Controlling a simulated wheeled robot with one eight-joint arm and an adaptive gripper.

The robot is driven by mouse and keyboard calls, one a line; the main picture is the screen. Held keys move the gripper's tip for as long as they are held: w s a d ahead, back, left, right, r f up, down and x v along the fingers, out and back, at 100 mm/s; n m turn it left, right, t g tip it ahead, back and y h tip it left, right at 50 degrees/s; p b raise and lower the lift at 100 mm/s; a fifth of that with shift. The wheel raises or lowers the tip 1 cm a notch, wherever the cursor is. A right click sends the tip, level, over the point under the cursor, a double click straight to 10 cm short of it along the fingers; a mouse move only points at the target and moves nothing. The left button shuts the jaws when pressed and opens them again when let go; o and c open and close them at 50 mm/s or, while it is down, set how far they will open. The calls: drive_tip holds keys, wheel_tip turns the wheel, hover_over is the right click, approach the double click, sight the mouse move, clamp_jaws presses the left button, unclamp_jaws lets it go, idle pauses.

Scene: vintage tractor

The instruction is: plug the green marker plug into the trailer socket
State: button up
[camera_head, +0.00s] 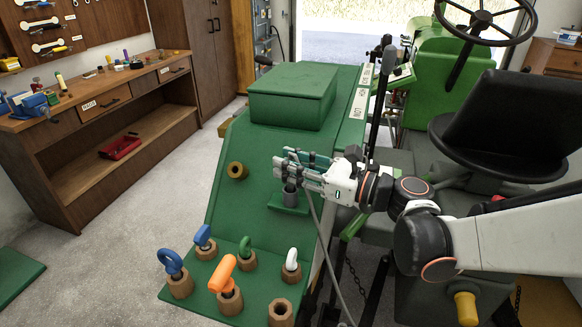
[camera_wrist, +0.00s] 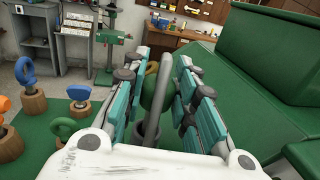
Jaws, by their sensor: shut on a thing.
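My gripper (camera_head: 292,165) is over the green sloped panel (camera_head: 262,155), its fingers shut on the green marker plug. A grey cable (camera_head: 319,222) hangs from the gripper area. A grey cylinder (camera_head: 290,195) stands right under the fingertips on a small green bracket; I cannot tell whether the plug touches it. A brass-coloured ring socket (camera_head: 236,170), apparently the trailer socket, is on the panel left of the gripper.
Wooden holders below carry a blue ring (camera_head: 170,262), a blue handle (camera_head: 203,236), a green ring (camera_head: 245,247), an orange handle (camera_head: 222,274) and a white ring (camera_head: 291,260). One holder (camera_head: 281,312) is empty. A green box (camera_head: 291,100) stands behind the gripper.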

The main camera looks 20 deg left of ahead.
wheel_tip(320, 180, up, 18)
drive_tip(key=p, duration=1.2)
drive_tip(key=shift+f, duration=0.15)
wheel_tip(320, 180, up, 6)
drive_tip(key=p, duration=0.4)
drive_tip(key=shift+f, duration=0.2)
idle(0.3)
drive_tip(key=shift+f, duration=0.15)
